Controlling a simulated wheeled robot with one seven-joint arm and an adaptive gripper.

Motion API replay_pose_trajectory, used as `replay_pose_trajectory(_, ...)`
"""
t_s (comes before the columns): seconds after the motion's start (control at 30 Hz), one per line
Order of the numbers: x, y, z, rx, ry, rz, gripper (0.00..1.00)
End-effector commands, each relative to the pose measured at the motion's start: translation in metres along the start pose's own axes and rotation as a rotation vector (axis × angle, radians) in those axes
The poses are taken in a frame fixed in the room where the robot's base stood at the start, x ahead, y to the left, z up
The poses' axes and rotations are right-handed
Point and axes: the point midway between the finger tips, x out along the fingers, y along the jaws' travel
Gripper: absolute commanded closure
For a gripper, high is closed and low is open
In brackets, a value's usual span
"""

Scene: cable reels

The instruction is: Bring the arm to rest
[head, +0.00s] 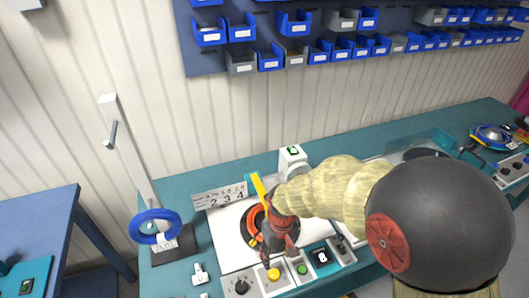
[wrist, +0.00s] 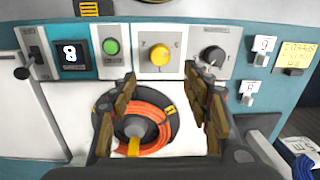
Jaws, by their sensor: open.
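My gripper (head: 277,222) reaches over the bench in the head view, above a reel (head: 249,222) wound with orange cable. In the wrist view my gripper (wrist: 165,107) is open, its two fingers apart with nothing held between them. The orange cable reel (wrist: 148,124) lies flat on a white surface below and between the fingers, with a grey hub and a yellow strip at its near side. I cannot tell the exact height of the fingers above it. My arm hides part of the bench in the head view.
A control panel with a yellow button (wrist: 159,55), green button (wrist: 111,46) and black knob (wrist: 212,57) lies close to my gripper. A blue cable coil (head: 155,226) hangs by a white post (head: 128,150). Blue bins (head: 295,24) line the wall. A side table (head: 38,225) stands left.

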Motion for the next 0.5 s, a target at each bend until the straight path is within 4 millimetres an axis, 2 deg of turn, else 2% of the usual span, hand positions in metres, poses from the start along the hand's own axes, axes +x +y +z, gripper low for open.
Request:
replay_pose_trajectory(0.13, 0.000, 0.000, 0.004, 0.015, -0.015, -0.001, 0.51)
replay_pose_trajectory(0.27, 0.003, -0.002, 0.031, 0.034, -0.077, -0.002, 0.51)
replay_pose_trajectory(0.5, -0.060, 0.007, 0.070, 0.096, -0.032, 0.013, 0.51)
